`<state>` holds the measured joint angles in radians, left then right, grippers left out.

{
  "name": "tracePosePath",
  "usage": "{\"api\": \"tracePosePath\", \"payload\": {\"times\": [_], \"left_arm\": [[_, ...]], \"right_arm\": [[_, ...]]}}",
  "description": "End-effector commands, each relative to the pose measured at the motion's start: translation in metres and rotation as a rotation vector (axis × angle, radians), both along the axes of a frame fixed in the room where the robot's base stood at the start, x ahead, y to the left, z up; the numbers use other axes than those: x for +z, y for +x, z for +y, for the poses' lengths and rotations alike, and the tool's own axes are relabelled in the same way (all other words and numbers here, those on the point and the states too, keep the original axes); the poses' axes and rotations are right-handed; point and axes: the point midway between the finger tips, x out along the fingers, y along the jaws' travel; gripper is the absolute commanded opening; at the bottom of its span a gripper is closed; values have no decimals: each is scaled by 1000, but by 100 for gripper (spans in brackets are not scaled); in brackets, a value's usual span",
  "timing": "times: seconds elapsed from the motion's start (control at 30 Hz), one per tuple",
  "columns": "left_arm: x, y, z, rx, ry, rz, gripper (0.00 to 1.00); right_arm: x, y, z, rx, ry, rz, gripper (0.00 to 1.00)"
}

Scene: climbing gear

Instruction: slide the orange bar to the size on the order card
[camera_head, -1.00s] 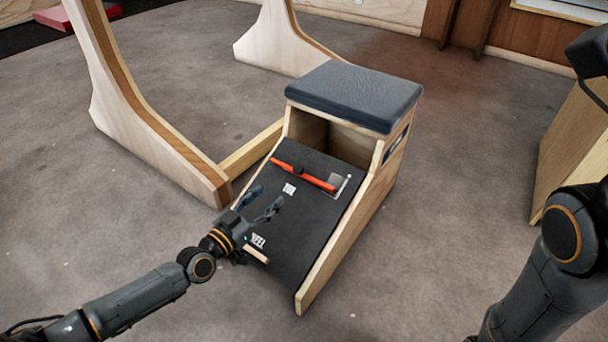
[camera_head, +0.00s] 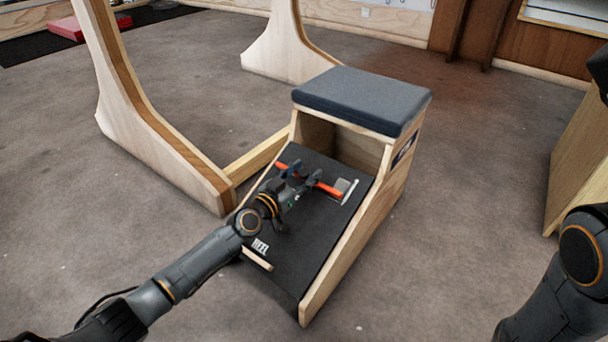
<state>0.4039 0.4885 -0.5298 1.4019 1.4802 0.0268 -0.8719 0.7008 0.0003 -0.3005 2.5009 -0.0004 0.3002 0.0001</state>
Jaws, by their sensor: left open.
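The orange bar (camera_head: 328,189) lies across the upper part of a sloped black board (camera_head: 309,235) on a wooden bench with a dark padded seat. A grey block (camera_head: 342,185) sits at the bar's right end, beside a light strip. My left gripper (camera_head: 297,175) is open over the middle of the bar and hides part of it. I cannot tell whether its fingers touch the bar. A white label (camera_head: 260,246) with dark letters is low on the board. No order card can be made out. My right arm shows at the right edge, its gripper out of view.
The padded seat (camera_head: 362,98) rises behind the board, with an open hollow under it. A wooden frame (camera_head: 150,130) stands to the left, and a wooden box (camera_head: 580,155) at the right.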

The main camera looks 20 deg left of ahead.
Motion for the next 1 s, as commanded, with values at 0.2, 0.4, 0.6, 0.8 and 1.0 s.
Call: {"api": "tracePosePath", "payload": {"times": [0.2, 0.4, 0.6, 0.8, 1.0], "left_arm": [[0, 0, 0, 0, 0, 0, 51], [0, 0, 0, 0, 0, 0, 12], [0, 0, 0, 0, 0, 0, 0], [9, 17, -5, 2, -1, -5, 0], [20, 39, -13, 2, -1, -3, 0]], "right_arm": [[0, 0, 0, 0, 0, 0, 40], [0, 0, 0, 0, 0, 0, 40], [0, 0, 0, 0, 0, 1, 40], [1, 0, 0, 0, 0, 1, 40], [1, 1, 0, 0, 0, 1, 40]]}}
